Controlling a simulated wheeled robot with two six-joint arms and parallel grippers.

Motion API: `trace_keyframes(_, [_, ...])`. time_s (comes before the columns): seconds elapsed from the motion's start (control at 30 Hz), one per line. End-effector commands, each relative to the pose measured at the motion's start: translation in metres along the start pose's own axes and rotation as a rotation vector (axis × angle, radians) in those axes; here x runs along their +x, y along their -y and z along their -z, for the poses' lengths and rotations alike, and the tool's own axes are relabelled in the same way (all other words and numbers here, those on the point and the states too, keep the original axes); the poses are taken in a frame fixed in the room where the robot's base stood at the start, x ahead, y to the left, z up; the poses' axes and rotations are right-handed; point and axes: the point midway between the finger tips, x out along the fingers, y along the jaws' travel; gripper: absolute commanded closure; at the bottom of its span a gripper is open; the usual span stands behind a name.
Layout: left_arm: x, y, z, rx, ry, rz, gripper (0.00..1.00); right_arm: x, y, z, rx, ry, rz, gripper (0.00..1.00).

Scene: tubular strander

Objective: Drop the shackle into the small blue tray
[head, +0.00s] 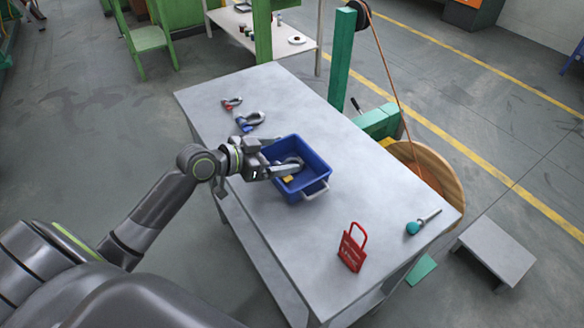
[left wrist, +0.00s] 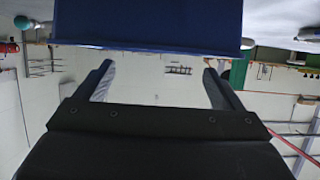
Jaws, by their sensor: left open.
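The small blue tray (head: 300,191) stands on the grey table. A grey, bow-shaped piece with a yellow part (head: 287,179), seemingly a shackle, lies inside it, partly hidden by my left gripper. My left gripper (head: 292,170) is open, its fingers reaching over the tray's left rim. In the left wrist view the two fingers stand apart with nothing between them, and the blue tray (left wrist: 150,22) fills the top. A shackle with a blue pin (head: 249,121) and a smaller one with a red pin (head: 232,103) lie farther back on the table. My right gripper is not in view.
A red padlock-shaped tag (head: 352,250) stands on the near part of the table (head: 290,235). A teal-handled tool (head: 420,224) lies near the right edge. A green post (head: 340,60) and a wooden reel (head: 430,168) stand beyond the table's right side.

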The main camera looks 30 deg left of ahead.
Motion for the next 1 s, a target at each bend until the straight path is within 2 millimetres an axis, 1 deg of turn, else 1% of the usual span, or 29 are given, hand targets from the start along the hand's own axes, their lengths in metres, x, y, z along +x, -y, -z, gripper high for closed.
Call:
trace_keyframes(0.03, [-0.008,0.0,-0.001,0.006,0.003,0.0,0.11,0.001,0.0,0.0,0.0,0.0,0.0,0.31])
trace_keyframes(0.1, [-0.019,0.0,-0.002,0.006,0.005,0.001,0.11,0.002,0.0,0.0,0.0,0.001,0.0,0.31])
trace_keyframes(0.3, [-0.047,0.0,-0.001,0.005,0.005,0.0,0.11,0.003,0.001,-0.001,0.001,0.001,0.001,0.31])
trace_keyframes(0.73, [-0.098,-0.001,0.0,0.004,0.006,-0.003,0.11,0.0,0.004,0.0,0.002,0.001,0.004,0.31])
trace_keyframes(1.0, [-0.128,-0.001,0.001,0.004,0.006,-0.003,0.11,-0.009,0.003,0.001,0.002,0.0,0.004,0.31])
